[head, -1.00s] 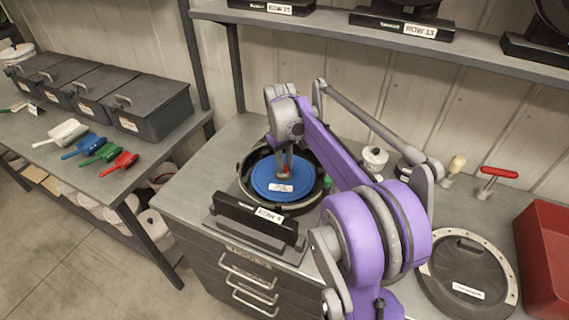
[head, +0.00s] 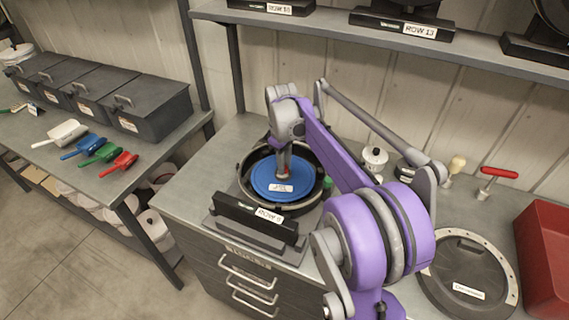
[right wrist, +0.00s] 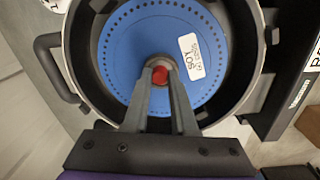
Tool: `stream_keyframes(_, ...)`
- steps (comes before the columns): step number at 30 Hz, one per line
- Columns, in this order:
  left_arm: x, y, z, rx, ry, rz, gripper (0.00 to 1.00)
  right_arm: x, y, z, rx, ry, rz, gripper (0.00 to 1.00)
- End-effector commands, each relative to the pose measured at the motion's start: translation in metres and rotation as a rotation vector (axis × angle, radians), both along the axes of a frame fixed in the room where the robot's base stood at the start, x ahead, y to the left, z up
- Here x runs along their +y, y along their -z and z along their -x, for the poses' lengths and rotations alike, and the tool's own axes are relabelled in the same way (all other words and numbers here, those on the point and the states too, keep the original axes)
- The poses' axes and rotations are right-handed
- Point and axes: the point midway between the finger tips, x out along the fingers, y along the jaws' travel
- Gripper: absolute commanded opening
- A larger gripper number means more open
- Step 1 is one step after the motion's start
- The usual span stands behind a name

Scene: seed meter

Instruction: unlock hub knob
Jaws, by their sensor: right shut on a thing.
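The seed meter (head: 243,167) stands open on the grey bench behind a black bracket labelled as a row. A blue seed disc (head: 262,183) with a white label lies in its round black housing. In the right wrist view the disc (right wrist: 117,60) shows a ring of small holes and a label reading SOY. The red hub knob (right wrist: 160,75) is at the disc's centre. My right gripper (head: 284,172) reaches down over the hub. In the right wrist view its fingers (right wrist: 160,72) are shut on the knob, one on each side. My left gripper is out of view.
A round black cover (head: 450,270) lies on the bench at right, near a red bin (head: 545,255). A red T-handle tool (head: 498,172) and a small white pot (head: 375,158) stand behind. Colored scoops (head: 100,152) and dark bins lie on the left bench.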

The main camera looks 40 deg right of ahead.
Motion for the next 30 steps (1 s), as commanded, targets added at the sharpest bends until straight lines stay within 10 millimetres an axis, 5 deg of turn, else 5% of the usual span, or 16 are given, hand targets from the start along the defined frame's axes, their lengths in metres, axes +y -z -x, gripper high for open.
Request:
stream_keyframes(3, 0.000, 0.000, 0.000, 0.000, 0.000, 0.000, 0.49, 0.000, 0.000, 0.000, 0.001, 0.000, 0.001, 0.00)
stream_keyframes(4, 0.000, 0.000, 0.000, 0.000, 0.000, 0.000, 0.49, 0.000, 0.000, 0.000, 0.001, 0.000, 0.001, 0.30)
stream_keyframes(8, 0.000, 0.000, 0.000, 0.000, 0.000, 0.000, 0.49, 0.000, 0.000, 0.000, 0.001, 0.001, 0.000, 0.54)
stream_keyframes(20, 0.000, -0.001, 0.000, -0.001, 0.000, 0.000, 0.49, 0.000, -0.007, 0.000, 0.001, 0.001, 0.000, 0.55)
stream_keyframes(30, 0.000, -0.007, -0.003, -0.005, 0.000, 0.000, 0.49, 0.003, -0.072, 0.001, 0.000, 0.001, 0.000, 0.55)
